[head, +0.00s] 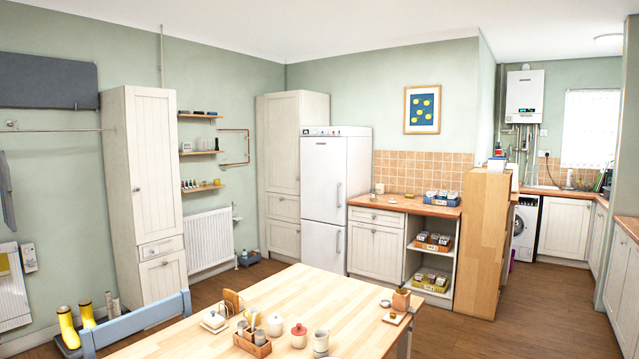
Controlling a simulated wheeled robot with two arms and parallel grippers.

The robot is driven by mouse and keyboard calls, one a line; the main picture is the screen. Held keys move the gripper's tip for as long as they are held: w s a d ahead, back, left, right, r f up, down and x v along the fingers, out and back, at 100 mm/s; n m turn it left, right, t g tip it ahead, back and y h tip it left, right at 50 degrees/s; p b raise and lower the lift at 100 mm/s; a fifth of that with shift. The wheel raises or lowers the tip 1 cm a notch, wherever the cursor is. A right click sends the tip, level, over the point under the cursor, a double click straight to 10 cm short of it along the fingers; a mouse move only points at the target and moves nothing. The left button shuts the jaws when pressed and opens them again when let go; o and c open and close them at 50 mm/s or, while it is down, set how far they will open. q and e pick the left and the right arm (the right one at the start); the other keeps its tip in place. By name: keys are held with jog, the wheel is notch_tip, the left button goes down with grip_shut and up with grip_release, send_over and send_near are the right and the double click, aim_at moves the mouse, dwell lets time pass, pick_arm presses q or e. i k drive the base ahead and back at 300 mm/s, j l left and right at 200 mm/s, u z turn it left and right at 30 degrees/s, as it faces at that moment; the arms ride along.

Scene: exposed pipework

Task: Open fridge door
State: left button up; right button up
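The white fridge (326,180) stands against the back wall, between a tall cream cupboard and a low counter. It has a taller upper door and a shorter lower door, and both look shut. The upper door has a vertical grey handle (339,195) near its right edge. The lower door has a similar handle (338,242) on the same side. The fridge is across the room, beyond the table. Neither of my grippers shows in the head view.
A wooden table (210,345) with pots and a small crate (252,342) fills the lower foreground, with a blue chair (140,318) at its left. A wooden cabinet (484,240) stands right of the counter (405,203). Brown floor (500,325) is clear at the right.

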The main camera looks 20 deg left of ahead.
aim_at(322, 158)
jog(key=i+l+z, duration=0.15)
jog(key=i+l, duration=0.6)
jog(key=l, duration=0.15)
jog(key=i+l, duration=0.2)
jog(key=i, duration=0.65)
jog(key=i+l+z, duration=0.1)
jog(key=i, duration=0.7)
jog(key=i+l+z, duration=0.1)
jog(key=i, duration=1.35)
jog(key=i+l+u, duration=0.15)
jog(key=i, duration=1)
jog(key=i+l+u, duration=0.15)
jog(key=i, duration=0.45)
jog(key=i+j+u, duration=0.15)
jog(key=i+u, duration=0.5)
jog(key=u, duration=0.15)
jog(key=i+u, duration=0.4)
jog(key=i+l+u, duration=0.2)
jog(key=u, duration=0.15)
jog(key=i+j+u, duration=0.15)
jog(key=i+u, duration=0.25)
jog(key=i, duration=0.2)
jog(key=i+u, duration=0.4)
jog(key=i, duration=0.2)
jog(key=i+j+z, duration=0.1)
jog(key=i+z, duration=0.3)
jog(key=i+j+z, duration=0.4)
jog(key=i, duration=0.15)
jog(key=i+j+z, duration=0.3)
jog(key=i+z, duration=0.15)
